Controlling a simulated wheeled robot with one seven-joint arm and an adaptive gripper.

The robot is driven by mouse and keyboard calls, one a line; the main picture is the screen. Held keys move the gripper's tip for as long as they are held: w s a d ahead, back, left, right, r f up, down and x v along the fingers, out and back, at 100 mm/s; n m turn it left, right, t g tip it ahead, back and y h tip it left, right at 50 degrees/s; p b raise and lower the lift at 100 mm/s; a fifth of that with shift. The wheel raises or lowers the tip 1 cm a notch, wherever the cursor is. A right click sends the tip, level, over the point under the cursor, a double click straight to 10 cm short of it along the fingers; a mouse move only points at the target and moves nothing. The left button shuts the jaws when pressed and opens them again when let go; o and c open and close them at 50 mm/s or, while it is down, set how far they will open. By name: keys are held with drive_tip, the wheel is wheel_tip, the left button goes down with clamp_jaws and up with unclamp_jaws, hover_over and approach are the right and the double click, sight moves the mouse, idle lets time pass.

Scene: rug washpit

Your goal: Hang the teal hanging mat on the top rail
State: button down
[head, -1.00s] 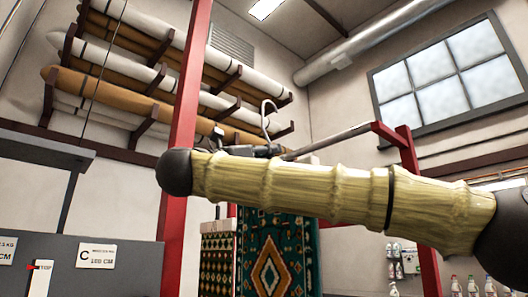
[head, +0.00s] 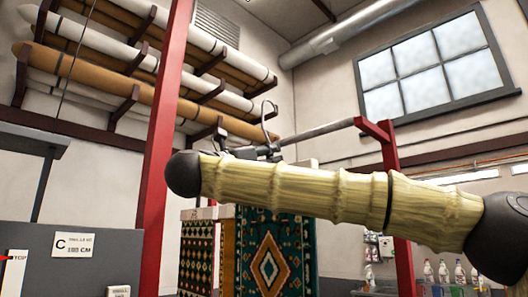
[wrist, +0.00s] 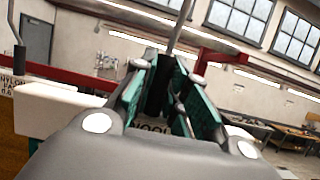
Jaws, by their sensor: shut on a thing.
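The teal mat (head: 292,255), with orange, white and dark diamond patterns, hangs upright below my arm in the head view. Its upper edge is hidden behind my arm. My gripper (head: 250,152) is small and partly hidden above the arm; a curved grey piece stands up beside it. In the wrist view my gripper (wrist: 164,95) is shut, with teal material (wrist: 127,100) at its fingers. The grey top rail (head: 325,129) runs behind my gripper to a red bracket at the right. Whether mat and rail touch cannot be told.
A red post (head: 160,150) stands at left, another red post (head: 391,160) at right. Rolled rugs (head: 130,95) lie on wall brackets. Bottles (head: 443,272) stand at lower right.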

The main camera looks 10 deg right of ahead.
drive_tip(key=w+d+p, duration=0.4)
drive_tip(key=w+d, duration=0.1)
drive_tip(key=d, duration=0.1)
drive_tip(key=shift+d+p, duration=0.25)
drive_tip(key=shift+p, duration=0.05)
idle(0.6)
drive_tip(key=shift+d, duration=0.1)
drive_tip(key=shift+w+d+b, duration=0.6)
drive_tip(key=shift+w+d, duration=0.35)
drive_tip(key=shift+d, duration=0.2)
drive_tip(key=shift+w+d+b, duration=0.6)
drive_tip(key=shift+w+d, duration=0.3)
drive_tip(key=shift+d, duration=0.2)
drive_tip(key=shift+f+b, duration=2.1)
drive_tip(key=shift+b, duration=0.45)
drive_tip(key=c, duration=1.3)
unclamp_jaws()
drive_tip(key=shift+c, duration=0.2)
